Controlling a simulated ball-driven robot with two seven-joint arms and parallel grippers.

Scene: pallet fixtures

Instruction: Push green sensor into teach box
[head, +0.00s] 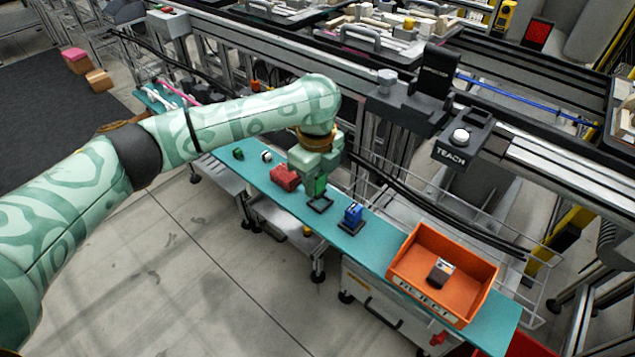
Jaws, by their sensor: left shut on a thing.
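My left gripper (318,186) points down over the teal bench and is shut on a green block, the green sensor (320,186). The sensor is directly above a small dark square frame (320,204) on the bench; I cannot tell whether it touches the frame. The teach box (461,142) is a dark grey box labelled TEACH with a round white top piece. It is mounted on the rail to the right, well apart from the gripper. My right gripper is not in view.
A blue block (353,214) stands in a dark holder right of the gripper. Red blocks (285,177) lie to its left. A dark upright stand (437,75) rises left of the teach box. Wire rails (480,222) run behind the bench.

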